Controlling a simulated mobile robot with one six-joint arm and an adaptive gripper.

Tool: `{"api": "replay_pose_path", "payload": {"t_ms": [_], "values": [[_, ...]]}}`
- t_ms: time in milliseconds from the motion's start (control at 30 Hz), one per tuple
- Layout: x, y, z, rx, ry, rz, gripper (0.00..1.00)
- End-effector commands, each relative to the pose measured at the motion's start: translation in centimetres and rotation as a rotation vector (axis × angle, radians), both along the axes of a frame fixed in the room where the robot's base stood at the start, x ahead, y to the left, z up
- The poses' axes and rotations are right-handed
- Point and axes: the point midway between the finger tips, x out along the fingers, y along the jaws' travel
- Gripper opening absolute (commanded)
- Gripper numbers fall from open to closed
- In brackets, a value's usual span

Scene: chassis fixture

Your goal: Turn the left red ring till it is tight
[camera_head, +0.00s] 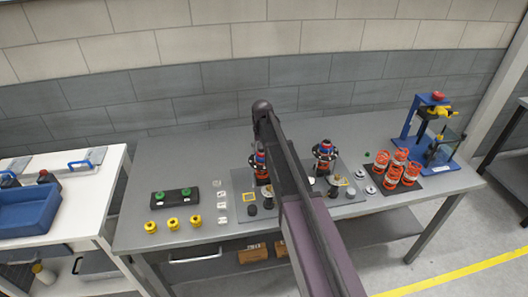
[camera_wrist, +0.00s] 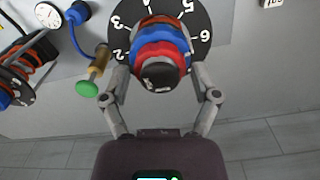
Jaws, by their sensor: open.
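In the wrist view, a stacked part with a red ring (camera_wrist: 177,53), blue bands and a dark top stands on a black numbered dial (camera_wrist: 117,38). It appears to be the left of two such stacks. My gripper (camera_wrist: 158,75) is open, with one finger on each side of the stack; whether they touch the ring I cannot tell. In the head view the left stack (camera_head: 258,160) is partly hidden by my arm, and my gripper is not clearly visible. The right stack (camera_head: 325,152) stands clear of my arm.
A green-knobbed handle (camera_wrist: 88,87) and a gauge (camera_wrist: 47,14) lie close by in the wrist view. On the table (camera_head: 150,211) are several orange-red parts (camera_head: 400,167), a blue press (camera_head: 430,135), yellow parts (camera_head: 172,223) and a black block with green knobs (camera_head: 173,199).

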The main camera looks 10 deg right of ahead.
Motion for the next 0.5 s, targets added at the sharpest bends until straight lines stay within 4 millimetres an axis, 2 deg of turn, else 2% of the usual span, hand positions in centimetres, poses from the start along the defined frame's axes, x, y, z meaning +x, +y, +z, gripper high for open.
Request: {"api": "replay_pose_path", "payload": {"t_ms": [500], "values": [[0.0,-0.06,0.0,0.0,0.0,0.396,0.79]]}}
